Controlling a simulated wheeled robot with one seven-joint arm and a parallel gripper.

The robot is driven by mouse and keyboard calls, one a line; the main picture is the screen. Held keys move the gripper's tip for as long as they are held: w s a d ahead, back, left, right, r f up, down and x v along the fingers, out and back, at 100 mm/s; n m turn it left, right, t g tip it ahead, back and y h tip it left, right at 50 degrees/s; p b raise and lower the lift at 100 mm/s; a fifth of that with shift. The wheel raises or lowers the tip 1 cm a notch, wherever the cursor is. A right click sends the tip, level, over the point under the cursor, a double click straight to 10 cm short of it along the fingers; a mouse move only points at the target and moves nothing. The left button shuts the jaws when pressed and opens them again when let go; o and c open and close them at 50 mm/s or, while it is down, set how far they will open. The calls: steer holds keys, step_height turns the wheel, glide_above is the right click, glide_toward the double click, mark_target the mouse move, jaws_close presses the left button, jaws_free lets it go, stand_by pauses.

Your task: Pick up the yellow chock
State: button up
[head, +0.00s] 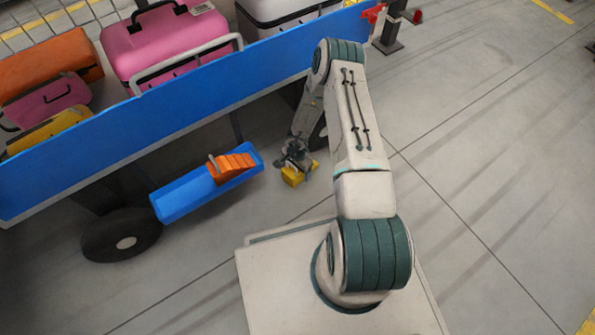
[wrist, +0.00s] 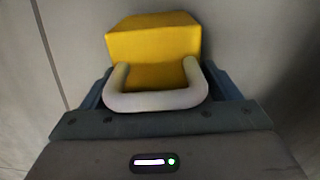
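The yellow chock (head: 292,177) is low down by the floor beside the blue cart, directly below my gripper (head: 296,152) in the head view. In the wrist view the yellow chock (wrist: 153,42) is straight ahead, with its pale grey U-shaped handle (wrist: 155,101) toward the palm. My gripper (wrist: 158,92) has its dark fingers spread wide, one on each side of the handle. I cannot tell whether they touch it. The fingertips are partly hidden behind the handle and chock.
A blue cart (head: 190,110) carries several suitcases, including a pink one (head: 160,40). A blue tray (head: 178,200) on its side holds an orange chock (head: 232,167). The floor (head: 480,130) to the right is clear.

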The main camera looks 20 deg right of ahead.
steer(key=c, duration=1.3)
steer(key=shift+c, duration=0.2)
steer(key=shift+r, duration=0.2)
